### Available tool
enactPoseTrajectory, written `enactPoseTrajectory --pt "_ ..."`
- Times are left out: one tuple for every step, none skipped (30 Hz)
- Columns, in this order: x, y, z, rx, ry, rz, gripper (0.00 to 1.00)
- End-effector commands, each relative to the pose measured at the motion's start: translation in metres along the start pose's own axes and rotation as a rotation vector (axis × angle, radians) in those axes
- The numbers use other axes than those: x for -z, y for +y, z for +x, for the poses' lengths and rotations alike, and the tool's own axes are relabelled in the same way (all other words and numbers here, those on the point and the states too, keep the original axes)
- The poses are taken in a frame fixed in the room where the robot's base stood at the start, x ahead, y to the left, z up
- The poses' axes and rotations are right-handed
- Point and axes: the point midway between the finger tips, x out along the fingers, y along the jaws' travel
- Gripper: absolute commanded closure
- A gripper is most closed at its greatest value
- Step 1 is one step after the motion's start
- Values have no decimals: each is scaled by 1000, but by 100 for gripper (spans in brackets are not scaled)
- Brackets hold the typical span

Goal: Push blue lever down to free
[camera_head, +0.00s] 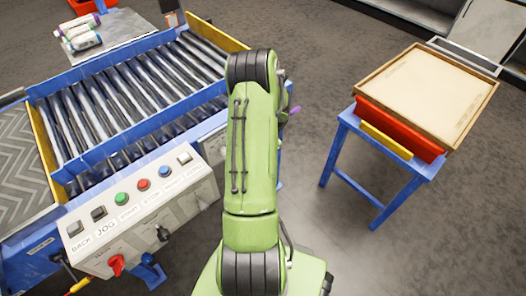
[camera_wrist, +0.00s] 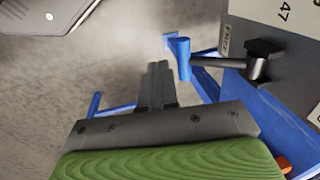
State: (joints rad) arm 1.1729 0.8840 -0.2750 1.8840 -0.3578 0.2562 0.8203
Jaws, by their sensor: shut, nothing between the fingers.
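The blue lever (camera_wrist: 181,58) shows in the wrist view as a blue grip on the end of a dark rod. The rod runs right to a black hub (camera_wrist: 262,58) on a grey panel, beside a label that appears to read FREE (camera_wrist: 226,38). My gripper (camera_wrist: 159,68) is shut and empty, its fingertips just left of the blue grip in the picture. I cannot tell whether they touch it. In the head view my green arm hides the gripper, and I cannot make out the lever there.
A control box (camera_head: 142,214) with several buttons stands before a roller conveyor (camera_head: 135,100) on the left. A blue table (camera_head: 345,118) with a wooden tray (camera_head: 490,93) is on the right. Bare floor lies between. Blue frame bars (camera_wrist: 285,125) run beside the gripper.

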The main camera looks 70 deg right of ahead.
Motion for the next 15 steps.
enactPoseTrajectory --pt "0 1 5 0 0 0 100" --pt "0 1 7 0 0 0 100" --pt "0 1 8 0 0 0 100" --pt "0 1 10 1 0 0 100" --pt "0 1 11 1 0 0 100" --pt "0 0 12 1 0 0 100" --pt "0 0 13 1 0 0 100" --pt "0 0 14 1 0 0 100" --pt "0 0 14 1 0 0 100" --pt "0 0 15 1 -1 0 100" --pt "0 0 15 1 0 0 100" --pt "0 0 16 1 -1 0 100" --pt "0 0 16 1 -1 0 100" --pt "0 0 16 0 0 0 100" --pt "0 0 17 0 -1 0 100"
